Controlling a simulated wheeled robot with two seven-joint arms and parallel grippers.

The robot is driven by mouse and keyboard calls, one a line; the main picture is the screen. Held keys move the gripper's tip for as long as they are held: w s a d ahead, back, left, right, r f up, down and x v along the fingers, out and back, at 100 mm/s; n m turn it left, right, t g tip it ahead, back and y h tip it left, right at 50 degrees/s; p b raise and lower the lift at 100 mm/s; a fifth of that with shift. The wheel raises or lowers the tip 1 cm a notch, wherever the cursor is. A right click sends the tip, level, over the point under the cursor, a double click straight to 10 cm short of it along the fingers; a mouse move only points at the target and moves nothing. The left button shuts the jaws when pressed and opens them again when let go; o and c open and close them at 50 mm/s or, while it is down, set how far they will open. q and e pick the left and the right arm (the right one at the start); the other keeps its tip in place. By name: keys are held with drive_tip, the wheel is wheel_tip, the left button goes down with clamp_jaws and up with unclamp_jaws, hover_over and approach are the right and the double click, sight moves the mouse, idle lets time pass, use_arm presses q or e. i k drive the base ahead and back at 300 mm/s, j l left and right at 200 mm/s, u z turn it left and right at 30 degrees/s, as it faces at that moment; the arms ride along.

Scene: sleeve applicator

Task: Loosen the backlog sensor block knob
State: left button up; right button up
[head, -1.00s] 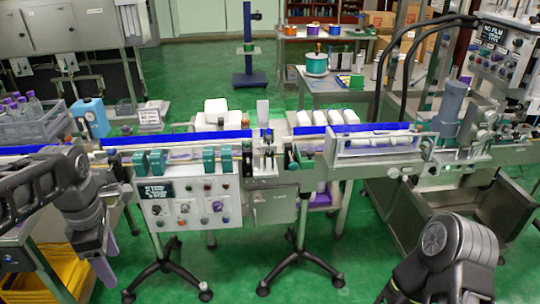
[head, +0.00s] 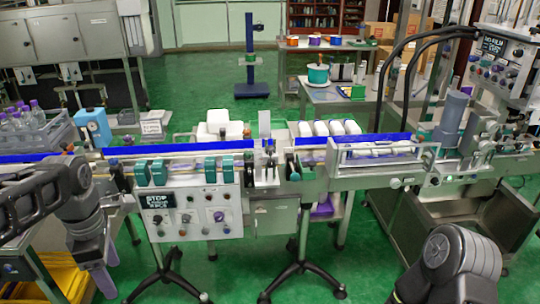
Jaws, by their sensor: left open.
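I cannot tell which of these is the backlog sensor block knob. My left gripper (head: 104,284) hangs low at the left, open, pointing down, in front of and below the conveyor, apart from the knobs. My right arm shows at the bottom right; its gripper is out of frame.
A control panel (head: 190,213) with a STOP sign and a grey box (head: 276,216) hang below the conveyor. Tripod legs (head: 302,265) stand on the green floor. Teal blocks (head: 157,172) line the rail. A metal bin (head: 470,220) is at the right, a yellow crate (head: 60,276) at lower left.

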sight(271, 163)
drive_tip(key=i+l+z, duration=0.1)
drive_tip(key=z, duration=0.25)
drive_tip(key=i+l+z, duration=0.15)
drive_tip(key=z, duration=0.2)
drive_tip(key=i+z, duration=0.15)
drive_tip(key=z, duration=0.2)
